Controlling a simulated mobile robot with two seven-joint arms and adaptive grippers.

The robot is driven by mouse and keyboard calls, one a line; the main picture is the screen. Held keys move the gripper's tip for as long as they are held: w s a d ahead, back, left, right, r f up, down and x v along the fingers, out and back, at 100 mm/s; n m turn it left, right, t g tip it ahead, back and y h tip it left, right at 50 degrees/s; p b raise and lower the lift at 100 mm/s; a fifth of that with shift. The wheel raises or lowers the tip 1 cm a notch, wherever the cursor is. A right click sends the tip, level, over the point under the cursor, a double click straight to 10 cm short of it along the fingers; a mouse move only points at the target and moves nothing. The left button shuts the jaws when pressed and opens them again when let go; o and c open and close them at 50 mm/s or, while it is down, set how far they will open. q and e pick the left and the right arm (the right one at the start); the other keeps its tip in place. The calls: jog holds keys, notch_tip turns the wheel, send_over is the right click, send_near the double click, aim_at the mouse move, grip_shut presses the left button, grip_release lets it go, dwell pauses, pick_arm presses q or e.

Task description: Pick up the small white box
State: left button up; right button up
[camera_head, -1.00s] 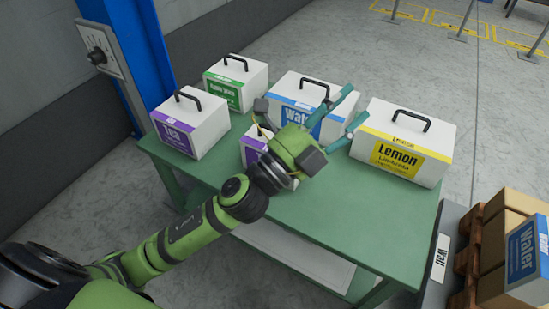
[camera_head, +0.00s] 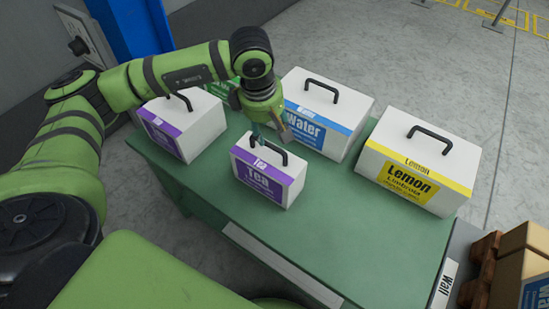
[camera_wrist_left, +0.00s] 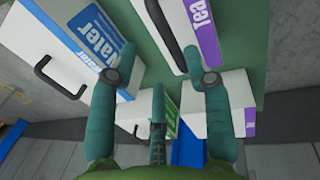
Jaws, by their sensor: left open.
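The small white box (camera_head: 292,188) with a purple Tea label stands upright on the green table, its black handle (camera_head: 270,152) on top. It also shows at the top of the left wrist view (camera_wrist_left: 175,42), partly cut off. My left gripper (camera_head: 268,132) points down just behind and above the small box, close to its handle; contact cannot be told. In the left wrist view its teal fingers (camera_wrist_left: 160,80) are spread and empty, and the small box lies beyond their tips. My right gripper is not in view.
A larger Tea box (camera_head: 200,130) stands at left and a Water box (camera_head: 345,108) behind. A Lemon box (camera_head: 440,165) stands at right. A green-labelled box (camera_head: 221,88) is partly hidden by my arm. The table's (camera_head: 345,215) front right is clear. Stacked cartons (camera_head: 520,255) stand beyond it.

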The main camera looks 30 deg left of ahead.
aim_at(271, 144)
pick_arm(q)
jog(key=f, duration=0.1)
jog(key=f+p, duration=0.1)
jog(key=f, duration=0.1)
jog(key=shift+s+d, duration=0.1)
jog(key=shift+s, duration=0.2)
jog(key=shift+w+f, duration=0.25)
jog(key=shift+f, duration=0.95)
jog(key=shift+w+f, duration=0.1)
jog(key=shift+f, duration=0.25)
jog(key=shift+c, duration=0.8)
grip_shut()
jog(key=shift+w+d+r, duration=0.1)
jog(key=shift+r, duration=0.05)
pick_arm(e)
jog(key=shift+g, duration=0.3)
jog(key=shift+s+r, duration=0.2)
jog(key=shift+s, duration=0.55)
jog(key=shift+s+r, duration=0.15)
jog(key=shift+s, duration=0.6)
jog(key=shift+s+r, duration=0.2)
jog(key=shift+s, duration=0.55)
